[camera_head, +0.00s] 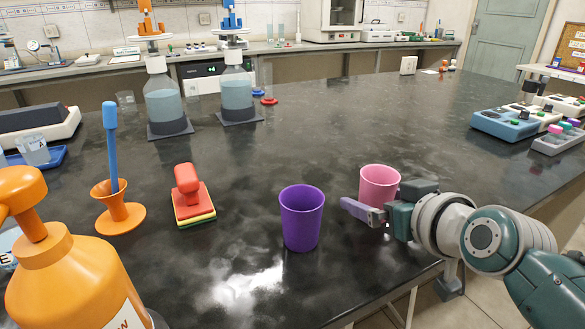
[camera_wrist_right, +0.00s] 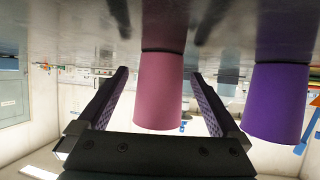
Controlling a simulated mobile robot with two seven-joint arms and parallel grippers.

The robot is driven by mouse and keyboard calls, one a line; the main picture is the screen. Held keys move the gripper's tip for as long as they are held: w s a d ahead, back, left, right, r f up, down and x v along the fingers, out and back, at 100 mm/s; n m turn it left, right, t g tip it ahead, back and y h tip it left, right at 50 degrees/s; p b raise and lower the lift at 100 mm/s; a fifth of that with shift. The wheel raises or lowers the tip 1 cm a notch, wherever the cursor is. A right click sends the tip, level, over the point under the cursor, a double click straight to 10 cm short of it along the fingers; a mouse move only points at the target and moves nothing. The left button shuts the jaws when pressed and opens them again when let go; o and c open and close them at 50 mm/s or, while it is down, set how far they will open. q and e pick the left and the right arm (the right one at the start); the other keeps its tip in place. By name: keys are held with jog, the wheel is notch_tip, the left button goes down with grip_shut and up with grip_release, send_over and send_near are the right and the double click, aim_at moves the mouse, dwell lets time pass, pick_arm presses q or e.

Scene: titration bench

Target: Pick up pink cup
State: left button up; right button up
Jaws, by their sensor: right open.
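The pink cup (camera_head: 380,184) stands upright on the dark table, right of centre in the head view. My right gripper (camera_head: 362,211) is at its near side, low over the table, and hides part of the cup's lower half. In the right wrist view, which is upside down, the pink cup (camera_wrist_right: 160,88) shows between the two open fingers of my right gripper (camera_wrist_right: 160,95). I cannot tell whether either finger touches it. My left gripper is not in view.
A purple cup (camera_head: 301,217) stands close by on the left, outside the fingers in the wrist view (camera_wrist_right: 277,100). A red stamp-like block (camera_head: 188,190), an orange holder (camera_head: 120,214) and an orange bottle (camera_head: 70,280) stand further left. The table behind the pink cup is clear.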

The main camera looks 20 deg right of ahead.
jog(key=shift+w+f, duration=0.2)
jog(key=shift+w, duration=0.2)
jog(key=shift+c, duration=0.2)
jog(key=c, duration=1.4)
jog(key=shift+r, duration=0.15)
